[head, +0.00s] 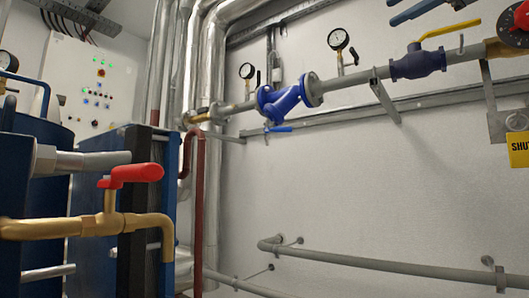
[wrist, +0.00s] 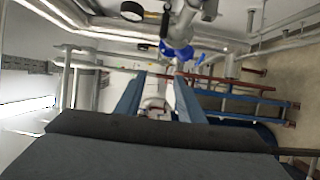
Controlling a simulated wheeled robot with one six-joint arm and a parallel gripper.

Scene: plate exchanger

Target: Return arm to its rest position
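My gripper (wrist: 160,80) shows in the wrist view as two blue-grey fingers reaching up from a dark body at the bottom. The fingers stand apart, and nothing is clasped between them. Pipework shows in the gap, some way behind. My gripper is not seen in the head view, so its place relative to the plate exchanger (head: 145,215) cannot be told from there.
A brass valve with a red handle (head: 137,174) sticks out at the left. Behind are a control panel (head: 100,85), a blue strainer (head: 283,99), a blue valve with a yellow lever (head: 418,63) and gauges (head: 339,39). A low grey pipe (head: 375,264) runs along the wall.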

